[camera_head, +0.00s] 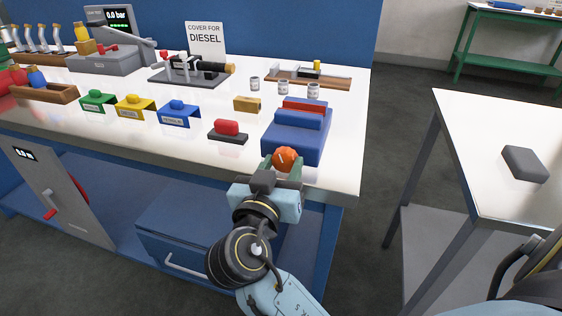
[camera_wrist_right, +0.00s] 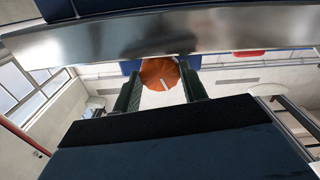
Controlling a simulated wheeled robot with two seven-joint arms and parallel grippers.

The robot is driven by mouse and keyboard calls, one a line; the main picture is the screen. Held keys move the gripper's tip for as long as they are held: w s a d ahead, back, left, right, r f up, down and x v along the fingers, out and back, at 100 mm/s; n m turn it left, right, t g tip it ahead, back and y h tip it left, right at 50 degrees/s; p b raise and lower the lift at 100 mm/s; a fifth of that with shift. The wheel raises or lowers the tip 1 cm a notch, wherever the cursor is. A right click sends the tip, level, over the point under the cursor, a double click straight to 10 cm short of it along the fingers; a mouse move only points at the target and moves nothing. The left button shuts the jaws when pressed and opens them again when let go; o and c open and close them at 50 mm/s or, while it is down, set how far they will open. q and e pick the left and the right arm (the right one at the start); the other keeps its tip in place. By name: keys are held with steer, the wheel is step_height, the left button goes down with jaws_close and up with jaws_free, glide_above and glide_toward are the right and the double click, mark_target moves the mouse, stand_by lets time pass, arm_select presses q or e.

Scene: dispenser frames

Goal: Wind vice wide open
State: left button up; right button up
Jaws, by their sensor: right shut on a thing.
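The blue vice (camera_head: 293,139) stands near the front right corner of the white bench, with a red strip (camera_head: 304,105) along its top toward the back. Its round orange knob (camera_head: 285,159) faces the front and carries a pale mark. My right gripper (camera_head: 284,171) is shut on the knob at the bench's front edge. In the right wrist view the orange knob (camera_wrist_right: 160,75) sits between the two green fingers, with its pale mark near the lower middle. The gap between the vice jaws is hard to judge. My left gripper is not in view.
A red button on a dark base (camera_head: 227,130) sits left of the vice. Blue (camera_head: 177,114), yellow (camera_head: 135,106) and green (camera_head: 98,101) covers stand further left. Small jars (camera_head: 284,88) stand behind. A side table (camera_head: 500,125) holds a grey block (camera_head: 525,164).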

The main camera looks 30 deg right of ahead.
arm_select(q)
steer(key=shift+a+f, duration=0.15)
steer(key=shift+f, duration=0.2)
arm_select(e)
steer(key=o, duration=1)
steer(key=shift+c, duration=0.2)
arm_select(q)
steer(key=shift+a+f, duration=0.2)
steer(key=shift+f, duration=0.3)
arm_select(e)
steer(key=v, duration=0.7)
steer(key=shift+s+a, duration=0.15)
steer(key=shift+s, duration=0.05)
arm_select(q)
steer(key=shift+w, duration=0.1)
